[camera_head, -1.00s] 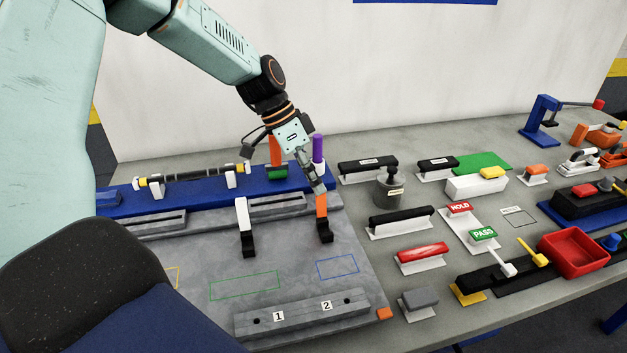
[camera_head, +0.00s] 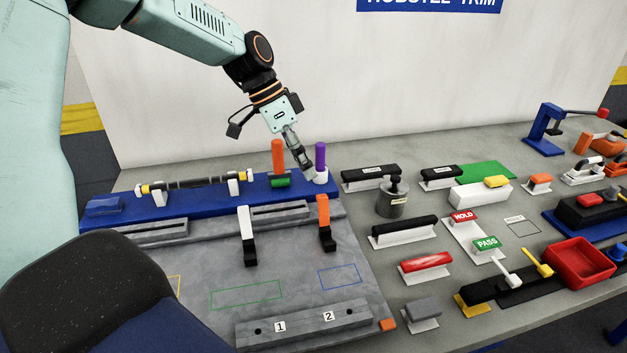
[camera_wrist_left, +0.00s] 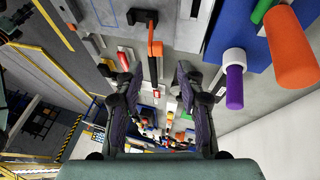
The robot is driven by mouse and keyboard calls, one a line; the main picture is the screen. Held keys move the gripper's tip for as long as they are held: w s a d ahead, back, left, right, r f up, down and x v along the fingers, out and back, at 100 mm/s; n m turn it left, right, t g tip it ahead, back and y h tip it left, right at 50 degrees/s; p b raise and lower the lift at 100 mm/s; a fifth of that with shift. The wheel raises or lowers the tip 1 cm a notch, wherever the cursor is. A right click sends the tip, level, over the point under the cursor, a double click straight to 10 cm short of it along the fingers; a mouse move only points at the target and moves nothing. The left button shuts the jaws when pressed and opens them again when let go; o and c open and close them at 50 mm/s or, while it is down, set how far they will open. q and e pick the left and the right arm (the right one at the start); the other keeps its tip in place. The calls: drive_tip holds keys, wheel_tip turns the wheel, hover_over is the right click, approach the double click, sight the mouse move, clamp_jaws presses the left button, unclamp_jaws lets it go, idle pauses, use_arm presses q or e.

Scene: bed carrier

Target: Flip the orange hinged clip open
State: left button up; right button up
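The orange hinged clip (camera_head: 323,209) stands upright on its black foot (camera_head: 327,240) at the back right of the grey fixture plate (camera_head: 290,262). Its whole orange arm shows. In the left wrist view the orange clip (camera_wrist_left: 155,48) appears beyond the gap between my fingers. My left gripper (camera_head: 308,175) is above and behind the clip's top, apart from it, close to the purple-topped post. In the left wrist view my left gripper (camera_wrist_left: 158,88) has its two dark fingers spread with nothing between them. My right gripper is not in view.
A similar white clip (camera_head: 244,222) stands left of the orange one. Behind it on the blue rail (camera_head: 206,199) are an orange post (camera_head: 278,155) and a purple post (camera_head: 320,157). Handles, a weight (camera_head: 392,200) and a red bin (camera_head: 578,262) crowd the right side.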

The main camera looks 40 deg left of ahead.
use_arm(q)
drive_tip(key=v, duration=0.6)
drive_tip(key=shift+s, duration=0.1)
idle(0.5)
